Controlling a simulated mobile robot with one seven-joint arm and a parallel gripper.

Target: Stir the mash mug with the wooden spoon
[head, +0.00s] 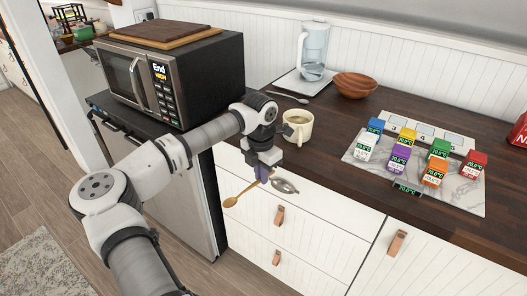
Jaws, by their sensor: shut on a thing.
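The cream mash mug (298,128) stands upright on the dark wooden counter near its front edge, its handle towards the left. Something pale greenish shows inside it. My gripper (263,178) points down in front of the counter edge, below and left of the mug and apart from it in the picture. It is shut on the wooden spoon (240,194). The spoon slants down to the left, with its bowl at the lower left end, outside the mug. The fingertips are small and partly hidden around the handle.
A grey metallic oval (285,185) shows right of my gripper; I cannot tell what it is. Behind the mug are a metal spoon (290,97) and wooden bowl (356,85). A marble board (460,194) with several coloured timers lies right. A microwave (180,75) stands left.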

